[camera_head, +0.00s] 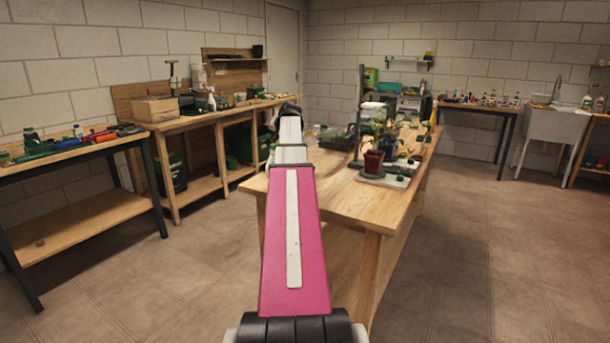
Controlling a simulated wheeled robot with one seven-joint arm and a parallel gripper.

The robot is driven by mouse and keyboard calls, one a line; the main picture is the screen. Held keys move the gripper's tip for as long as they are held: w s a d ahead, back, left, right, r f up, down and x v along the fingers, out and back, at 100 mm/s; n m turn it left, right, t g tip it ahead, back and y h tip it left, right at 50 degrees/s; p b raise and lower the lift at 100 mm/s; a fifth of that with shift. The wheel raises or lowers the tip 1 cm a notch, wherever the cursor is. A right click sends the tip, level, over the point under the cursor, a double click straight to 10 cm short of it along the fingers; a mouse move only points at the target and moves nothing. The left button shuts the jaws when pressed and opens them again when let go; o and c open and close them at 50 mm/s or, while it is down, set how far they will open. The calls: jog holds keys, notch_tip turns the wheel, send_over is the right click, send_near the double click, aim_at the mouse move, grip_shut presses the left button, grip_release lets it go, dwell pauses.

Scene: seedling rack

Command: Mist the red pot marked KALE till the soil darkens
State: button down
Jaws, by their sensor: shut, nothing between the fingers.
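A dark red pot (374,163) stands upright on the wooden table in the middle, near its front right part. A dark saucer (371,176) shows under it. No marking on the pot can be read, and its soil cannot be made out. Green leafy plants (387,133) stand just behind and beside it. A small white bottle (212,102), perhaps a sprayer, stands on the back left bench. My pink and white arm reaches forward from the bottom middle, left of the pot. My gripper's fingers do not show; the arm's far end is a dark joint.
The wooden table (335,192) has bare wood at its front left. A dark post (359,110) stands behind the pot. A light tray (394,180) lies beside the pot. Benches (63,160) line the left wall, and a sink (553,124) stands far right. The right floor is clear.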

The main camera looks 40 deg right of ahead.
jog(key=shift+r, duration=0.35)
jog(key=shift+r, duration=2.95)
jog(key=shift+f, duration=0.1)
jog(key=a+f, duration=0.4)
jog(key=f, duration=0.1)
jog(key=a+f+n+g, duration=0.1)
jog(key=a+f, duration=0.3)
jog(key=a+f+n+g+y, duration=0.1)
jog(key=a+f, duration=0.3)
jog(key=f, duration=0.1)
jog(key=shift+s+a+f, duration=0.25)
jog(key=shift+a+f, duration=0.05)
jog(key=s+a+f+n+g, duration=0.2)
jog(key=s+a+f+g, duration=0.15)
jog(key=a+f, duration=0.95)
jog(key=s+a+f+n+g, duration=0.3)
jog(key=s+a+f+n, duration=0.2)
jog(key=s+a+f, duration=1.4)
jog(key=shift+s+a+f+g+h, duration=0.15)
jog(key=shift+s+f+g+h, duration=0.15)
jog(key=shift+s, duration=0.45)
